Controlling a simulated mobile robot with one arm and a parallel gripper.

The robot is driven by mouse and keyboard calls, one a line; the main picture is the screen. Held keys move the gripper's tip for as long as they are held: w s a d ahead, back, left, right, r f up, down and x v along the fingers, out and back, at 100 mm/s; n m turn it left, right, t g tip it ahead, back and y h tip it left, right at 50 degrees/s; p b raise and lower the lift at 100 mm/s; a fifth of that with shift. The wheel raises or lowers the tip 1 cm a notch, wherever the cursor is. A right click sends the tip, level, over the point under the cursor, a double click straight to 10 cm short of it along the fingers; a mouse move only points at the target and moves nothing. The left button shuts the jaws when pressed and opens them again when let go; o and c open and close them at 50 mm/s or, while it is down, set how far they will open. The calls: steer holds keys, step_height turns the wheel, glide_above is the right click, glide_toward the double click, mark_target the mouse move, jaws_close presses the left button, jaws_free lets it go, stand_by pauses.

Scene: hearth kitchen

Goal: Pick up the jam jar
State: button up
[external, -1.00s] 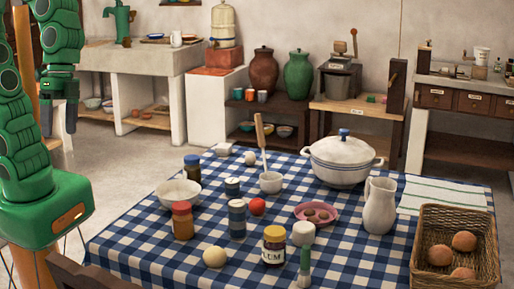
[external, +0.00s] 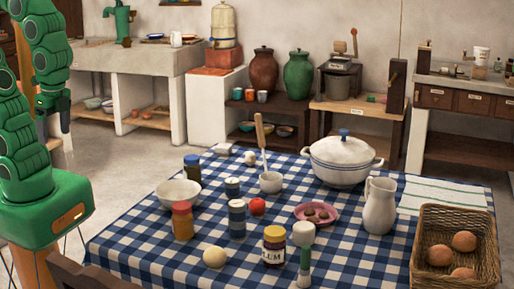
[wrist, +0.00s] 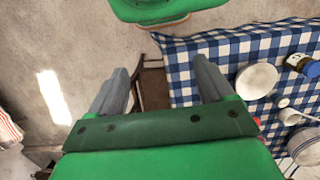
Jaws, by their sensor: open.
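My gripper (external: 55,122) hangs at the far left, off the table and well away from the jar. In the wrist view my gripper (wrist: 160,80) is open, with nothing between its fingers.
The checked tablecloth (external: 150,235) also holds an orange jar (external: 182,221), a blue jar (external: 237,219), an onion (external: 215,257), a white-topped, green-handled item (external: 304,258) close beside the jam jar, a pitcher (external: 380,207), a pot (external: 341,165) and a bread basket (external: 428,270).

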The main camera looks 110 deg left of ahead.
steer(key=shift+o, duration=0.3)
steer(key=shift+o, duration=1.2)
steer(key=shift+w, duration=0.1)
steer(key=n+t, duration=0.2)
steer(key=n, duration=0.5)
glide_above(181, 205)
steer(key=d, duration=0.1)
step_height(181, 205, down, 18)
steer(key=shift+d+f, duration=0.1)
steer(key=shift+w+a+f, duration=0.15)
steer(key=shift+a+f, duration=0.2)
steer(key=shift+f, duration=0.15)
steer(key=shift+a+f, duration=0.2)
steer(key=shift+f, duration=3.45)
